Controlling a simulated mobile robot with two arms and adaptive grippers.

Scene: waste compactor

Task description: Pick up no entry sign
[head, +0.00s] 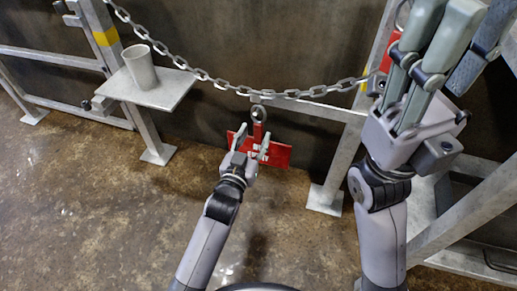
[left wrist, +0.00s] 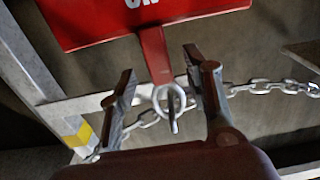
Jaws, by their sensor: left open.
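The red no entry sign (head: 280,156) hangs upright in the head view, with white lettering partly hidden by my left gripper. A red stem and a metal ring (head: 257,113) are at its top. My left gripper (head: 252,146) is open in front of the sign. In the left wrist view the sign (left wrist: 95,22) shows upside down and cut off at the top. Its stem (left wrist: 154,55) and ring (left wrist: 168,98) appear between my open left fingers (left wrist: 158,66). Contact cannot be told. My right gripper (head: 440,60) is raised near the camera, fingers upward; its opening is unclear.
A chain (head: 200,74) sags across the view above the sign. A metal rail (head: 320,110) runs behind it to a post at the right. A grey cup (head: 140,66) stands on a small shelf (head: 150,97) at the left. The brown floor below is clear.

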